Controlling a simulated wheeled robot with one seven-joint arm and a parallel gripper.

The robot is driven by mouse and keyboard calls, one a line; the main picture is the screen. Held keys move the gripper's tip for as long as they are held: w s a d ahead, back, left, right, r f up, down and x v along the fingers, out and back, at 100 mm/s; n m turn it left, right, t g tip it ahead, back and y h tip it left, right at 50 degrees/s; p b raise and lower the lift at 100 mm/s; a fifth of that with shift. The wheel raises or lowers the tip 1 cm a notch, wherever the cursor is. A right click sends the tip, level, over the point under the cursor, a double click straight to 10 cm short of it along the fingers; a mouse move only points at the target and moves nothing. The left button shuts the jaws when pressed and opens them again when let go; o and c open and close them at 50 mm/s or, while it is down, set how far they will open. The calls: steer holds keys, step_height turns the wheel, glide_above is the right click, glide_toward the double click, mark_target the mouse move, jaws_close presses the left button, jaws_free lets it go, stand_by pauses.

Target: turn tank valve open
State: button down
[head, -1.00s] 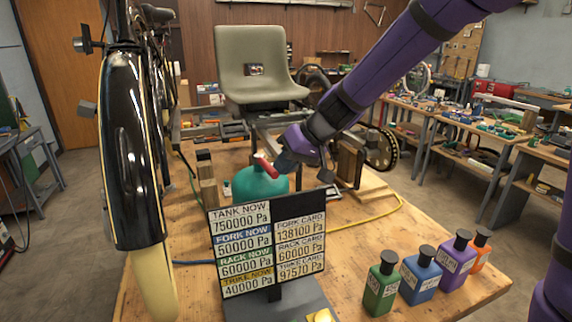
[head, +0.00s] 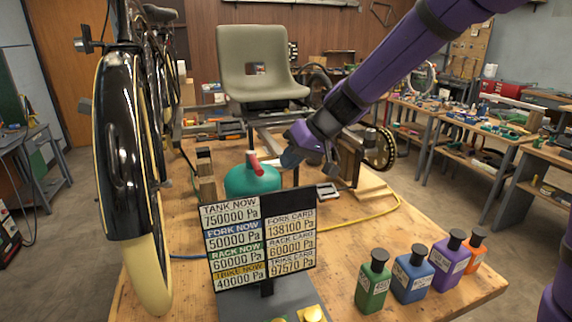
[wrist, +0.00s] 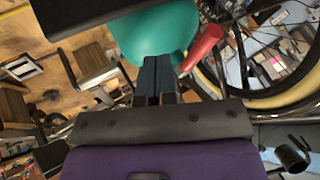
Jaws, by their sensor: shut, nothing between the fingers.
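The teal tank (head: 252,181) stands on the wooden bench behind the pressure board, its lower part hidden. Its red valve handle (head: 254,163) sits on top and looks steeply slanted. My gripper (head: 290,158) is just right of the handle in the head view. In the wrist view, my fingers (wrist: 155,76) are shut together with nothing between them. The red handle (wrist: 203,47) lies just right of the fingertips there, and the teal tank (wrist: 165,30) lies beyond them. I cannot tell whether the fingers touch the handle. The board (head: 236,250) reads TANK NOW 750000 Pa.
Green (head: 373,283), blue (head: 413,278), purple (head: 450,260) and orange (head: 476,250) bottles stand at the bench's front right. A black wheel and fender (head: 125,150) stand at left. A grey seat (head: 258,65) rises behind the tank. A yellow hose (head: 372,215) crosses the bench.

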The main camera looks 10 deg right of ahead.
steer(key=s+v, duration=0.1)
steer(key=v, duration=0.7)
steer(key=s+d+r+m+h, duration=0.1)
steer(key=s+d+h, duration=0.1)
steer(key=s+d, duration=0.3)
steer(key=s+d+m+t+h, duration=0.1)
steer(key=s+d, duration=0.5)
steer(key=s, duration=0.6)
steer(key=s+d+r+m+t+h, duration=0.1)
steer(key=s+d+m+h, duration=0.2)
steer(key=s+d, duration=0.3)
steer(key=s+h, duration=0.1)
steer(key=s, duration=0.2)
steer(key=shift+s+r, duration=0.2)
steer(key=shift+r, duration=0.15)
